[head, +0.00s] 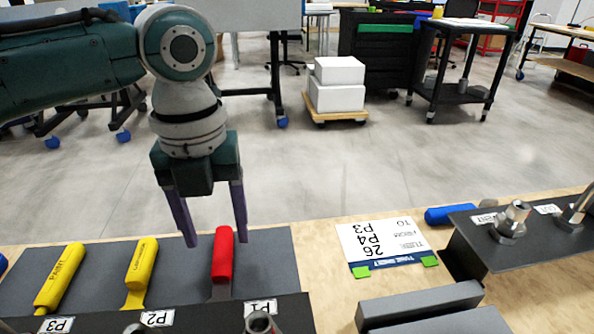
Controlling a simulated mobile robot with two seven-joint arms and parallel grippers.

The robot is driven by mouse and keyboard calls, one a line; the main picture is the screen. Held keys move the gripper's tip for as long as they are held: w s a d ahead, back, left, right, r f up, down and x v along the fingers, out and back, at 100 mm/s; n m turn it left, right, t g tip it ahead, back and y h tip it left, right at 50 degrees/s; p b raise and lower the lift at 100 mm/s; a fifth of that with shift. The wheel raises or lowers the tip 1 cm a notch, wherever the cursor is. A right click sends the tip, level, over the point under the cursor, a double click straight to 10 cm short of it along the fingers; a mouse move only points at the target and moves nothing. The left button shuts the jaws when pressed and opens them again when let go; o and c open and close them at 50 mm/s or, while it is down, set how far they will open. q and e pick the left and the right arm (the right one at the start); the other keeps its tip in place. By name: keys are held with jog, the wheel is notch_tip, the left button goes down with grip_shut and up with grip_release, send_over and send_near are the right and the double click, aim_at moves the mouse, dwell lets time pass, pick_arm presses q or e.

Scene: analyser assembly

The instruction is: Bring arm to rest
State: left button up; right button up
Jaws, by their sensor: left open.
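My left gripper (215,238) comes in from the upper left in the head view, with its two purple fingers pointing down and spread apart. Its jaws are open and empty. A red-handled tool (222,256) lies on the dark mat just under the fingers; its handle's top end shows between the fingertips, and I cannot tell how far below them it is. My right gripper is not in view.
Yellow-handled tools (62,275) (141,265) lie on the dark mat (185,270) to the left. A white card (380,243) lies on the wooden bench. A black bracket (530,245) with metal fittings stands at right. Grey bars (420,303) lie in front.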

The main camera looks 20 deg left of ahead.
pick_arm(q)
notch_tip(320, 180, up, 6)
jog(key=shift+f+p, duration=0.2)
jog(key=shift+p, duration=0.25)
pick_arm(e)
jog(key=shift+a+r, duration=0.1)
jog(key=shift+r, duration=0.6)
pick_arm(q)
jog(key=s+d+r+n+p, duration=0.2)
jog(key=s+d+n+p, duration=0.1)
jog(key=n, duration=0.1)
jog(key=s+d+r+n+t+h+p, duration=0.1)
jog(key=s+d+r+n+p, duration=0.1)
jog(key=s+d+n+p, duration=0.1)
jog(key=s+d+r+n+t+h+p, duration=0.1)
jog(key=s+d+n+p, duration=0.2)
jog(key=d+n+p, duration=0.1)
jog(key=shift+s+d+r+n+p, duration=0.15)
jog(key=shift+r+n+p, duration=0.35)
jog(key=shift+n, duration=0.5)
jog(key=s+a+r+n+t+y+p, duration=0.2)
jog(key=s+a+r+n+p, duration=0.6)
jog(key=n, duration=0.7)
notch_tip(320, 180, up, 37)
jog(key=d+p, duration=0.1)
jog(key=p, duration=3.5)
jog(key=shift+d+f, duration=0.2)
jog(key=shift+d, duration=0.05)
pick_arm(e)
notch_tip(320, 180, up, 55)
